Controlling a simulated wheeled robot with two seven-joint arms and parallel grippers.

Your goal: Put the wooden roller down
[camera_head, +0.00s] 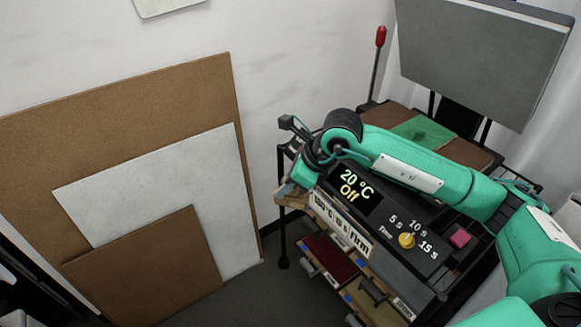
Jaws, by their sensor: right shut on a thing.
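My right arm reaches in from the right across the front of the heat press. Its gripper (287,187) is at the press's left front corner and is shut on the wooden roller. Only a small tan wooden piece (291,202) shows by the fingertips, and most of the roller is hidden. The press's dark front panel (376,207) reads 20 °C and Off, with a yellow timer knob (407,241) and a pink button (460,237). My left gripper is out of view.
A raised grey plate (484,55) and a red-tipped lever (380,37) stand at the back. A green sheet (423,131) lies on the brown bed. Drawers (332,257) sit below the panel. Brown and white boards (150,190) lean on the left wall.

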